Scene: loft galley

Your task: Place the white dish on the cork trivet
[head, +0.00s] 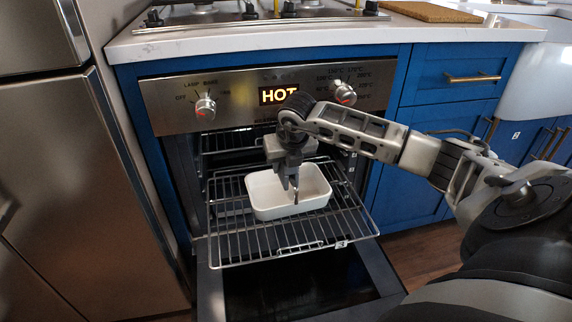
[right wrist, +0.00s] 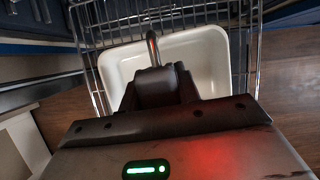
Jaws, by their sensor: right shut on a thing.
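The white dish (head: 262,190) is a rectangular, empty-looking baking dish on the pulled-out wire oven rack. My right gripper (head: 294,196) reaches down over it from above, shut on its wall at the side nearest the head camera. The dish sits level and appears to rest on the rack. In the right wrist view the dish (right wrist: 206,62) lies past my right gripper (right wrist: 153,48), which hides part of it. The cork trivet (head: 430,12) lies flat and bare on the white counter at the top right. My left gripper is out of view.
The wire rack (head: 240,240) sticks out of the open oven above its lowered door (head: 300,290). The oven display (head: 279,95) reads HOT. A hob (head: 250,14) stands left of the trivet. A steel fridge (head: 75,170) is close on the left.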

